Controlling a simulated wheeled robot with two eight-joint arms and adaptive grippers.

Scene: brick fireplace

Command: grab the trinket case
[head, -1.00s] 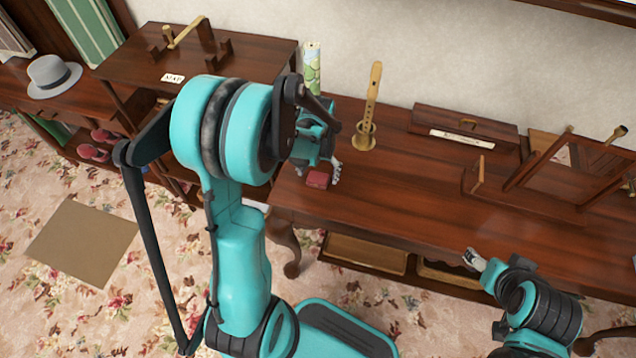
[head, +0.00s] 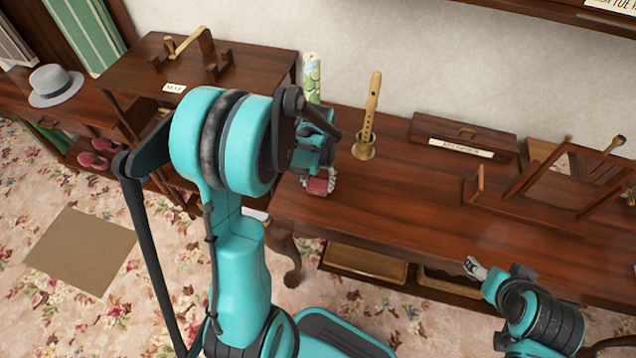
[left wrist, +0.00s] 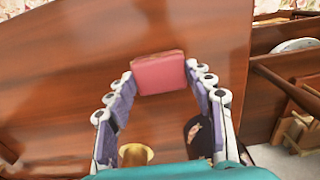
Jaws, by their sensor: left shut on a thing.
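The trinket case is a small red box (head: 319,186) near the front left of the long wooden table. In the left wrist view the red case (left wrist: 160,73) sits between the fingertips, with a finger against each side. My left gripper (head: 318,180) is shut on it; in the left wrist view the gripper (left wrist: 160,80) shows both fingers. Whether the case is clear of the tabletop is hard to tell. My right gripper (head: 474,267) is by the table's front edge, far from the case; its fingers are too small to read.
A recorder on a brass-coloured stand (head: 365,150) and a green patterned cylinder (head: 312,80) stand behind the case. A wooden box with a label (head: 463,138) and a wooden frame stand (head: 560,185) are to the right. The table's middle (head: 410,205) is clear.

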